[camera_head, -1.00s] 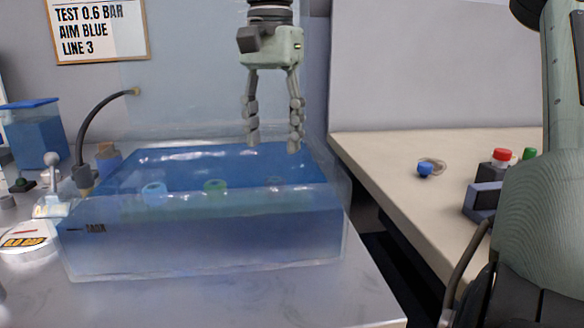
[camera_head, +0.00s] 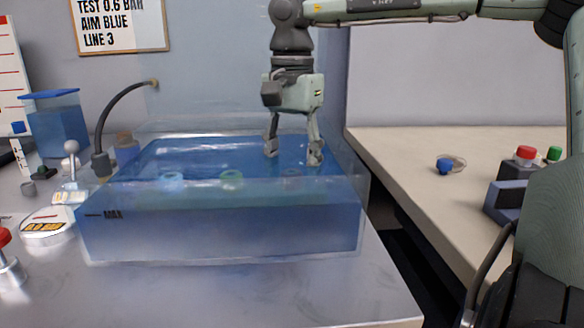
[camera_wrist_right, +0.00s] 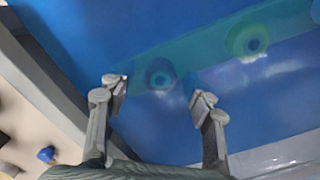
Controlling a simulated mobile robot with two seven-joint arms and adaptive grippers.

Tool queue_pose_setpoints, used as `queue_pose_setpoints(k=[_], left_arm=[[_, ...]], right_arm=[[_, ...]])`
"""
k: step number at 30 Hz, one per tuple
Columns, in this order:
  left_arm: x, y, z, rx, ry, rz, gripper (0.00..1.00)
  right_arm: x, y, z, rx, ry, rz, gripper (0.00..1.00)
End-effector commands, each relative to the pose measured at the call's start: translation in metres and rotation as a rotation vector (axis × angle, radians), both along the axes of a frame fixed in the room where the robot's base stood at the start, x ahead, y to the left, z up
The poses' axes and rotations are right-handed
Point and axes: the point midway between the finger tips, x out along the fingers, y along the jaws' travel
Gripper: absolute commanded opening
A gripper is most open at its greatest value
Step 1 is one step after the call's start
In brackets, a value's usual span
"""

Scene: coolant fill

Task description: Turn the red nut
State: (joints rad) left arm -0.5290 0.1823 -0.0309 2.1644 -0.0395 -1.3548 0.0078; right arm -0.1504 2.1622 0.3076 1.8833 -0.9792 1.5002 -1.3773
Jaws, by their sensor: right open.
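No plainly red nut shows in the tank. Through the blue liquid of the clear tank (camera_head: 220,236), a dark, dull ring-shaped nut (camera_head: 291,178) sits at the right of a row, with a green one (camera_head: 231,181) and a light blue one (camera_head: 172,183) to its left. In the right wrist view the dark nut (camera_wrist_right: 160,75) lies ahead of and between the fingertips. My right gripper (camera_head: 294,154) is open and empty over the tank's right part, pointing down; its fingertips look at or in the liquid. Contact with the nut does not show. My left gripper is out of view.
The tank's clear walls surround the gripper; the right wall is close. A black hose (camera_head: 112,112) bends down at the tank's left. A red-topped knob (camera_head: 4,240) and a gauge (camera_head: 46,226) stand left. A beige counter (camera_head: 405,150) with red and green buttons lies right.

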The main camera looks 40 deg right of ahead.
Motion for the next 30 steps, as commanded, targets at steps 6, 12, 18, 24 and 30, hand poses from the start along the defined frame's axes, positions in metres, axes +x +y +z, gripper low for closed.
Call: queue_pose_setpoints(k=[6, 12, 18, 24, 30], left_arm=[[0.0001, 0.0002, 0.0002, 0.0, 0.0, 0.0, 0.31], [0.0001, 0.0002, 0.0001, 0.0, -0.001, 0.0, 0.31], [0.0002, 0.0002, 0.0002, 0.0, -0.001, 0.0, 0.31], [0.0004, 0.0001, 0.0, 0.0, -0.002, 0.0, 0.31], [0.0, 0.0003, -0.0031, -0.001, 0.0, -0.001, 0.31]], right_arm=[[-0.0001, 0.0, 0.0001, 0.0, 0.001, 0.0, 0.32], [-0.0001, 0.0, 0.0002, 0.0, 0.001, 0.0, 0.07], [-0.0002, 0.0, 0.0003, 0.0, 0.001, -0.007, 0.03], [-0.0004, 0.0, 0.0004, -0.001, 0.002, -0.064, 0.03], [-0.0008, 0.0002, 0.0002, 0.0, 0.003, -0.194, 0.03]])
